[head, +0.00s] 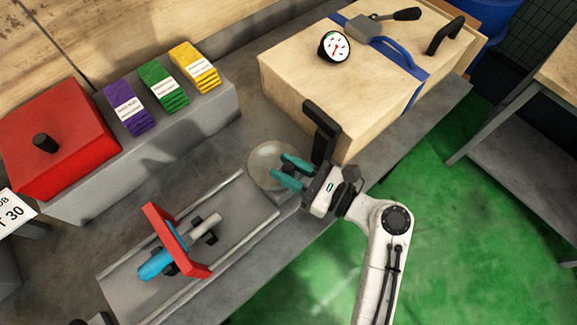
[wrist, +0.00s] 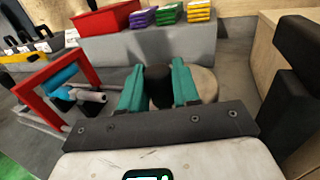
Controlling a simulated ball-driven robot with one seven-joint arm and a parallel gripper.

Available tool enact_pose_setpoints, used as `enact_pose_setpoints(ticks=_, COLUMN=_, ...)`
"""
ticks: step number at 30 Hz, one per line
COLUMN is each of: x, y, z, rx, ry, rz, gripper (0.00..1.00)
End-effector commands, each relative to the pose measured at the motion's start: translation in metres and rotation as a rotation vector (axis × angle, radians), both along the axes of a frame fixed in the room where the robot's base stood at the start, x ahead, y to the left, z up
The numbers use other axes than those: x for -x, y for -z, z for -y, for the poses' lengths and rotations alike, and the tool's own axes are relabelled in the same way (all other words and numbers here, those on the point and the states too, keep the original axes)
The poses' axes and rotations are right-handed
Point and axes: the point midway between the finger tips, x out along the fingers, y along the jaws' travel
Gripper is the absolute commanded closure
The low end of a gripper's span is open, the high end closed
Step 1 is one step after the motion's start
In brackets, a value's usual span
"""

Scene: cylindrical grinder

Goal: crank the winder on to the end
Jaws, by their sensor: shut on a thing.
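My gripper (head: 290,173) has teal fingers over a pale round disc (head: 262,163) at the end of the railed bed. In the wrist view my gripper (wrist: 158,88) is shut on a dark round knob (wrist: 158,84). The pale disc (wrist: 208,84) shows behind and to the right of the knob. In the head view the knob is hidden by the fingers, and part of the disc is covered too. I cannot tell how far the knob has been turned. I take the disc and knob for the winder and its crank.
A wooden crate (head: 300,88) with a blue strap (head: 412,65), a dial gauge (head: 334,46) and a black corner bracket (head: 322,132) stands close behind my gripper. A red frame (head: 158,232) holds a blue cylinder on the bed. A red box (head: 60,130) sits at left.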

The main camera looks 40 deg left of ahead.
Motion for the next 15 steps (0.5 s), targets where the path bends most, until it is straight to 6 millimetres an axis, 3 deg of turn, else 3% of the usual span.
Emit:
enact_pose_setpoints(ticks=6, x=0.0, y=0.0, z=0.0002, rx=0.0, ry=0.0, rz=0.0, gripper=0.99)
enact_pose_setpoints(ticks=15, x=0.0027, y=-0.0029, z=0.0003, rx=0.0, ry=0.044, rz=-0.002, gripper=0.99)
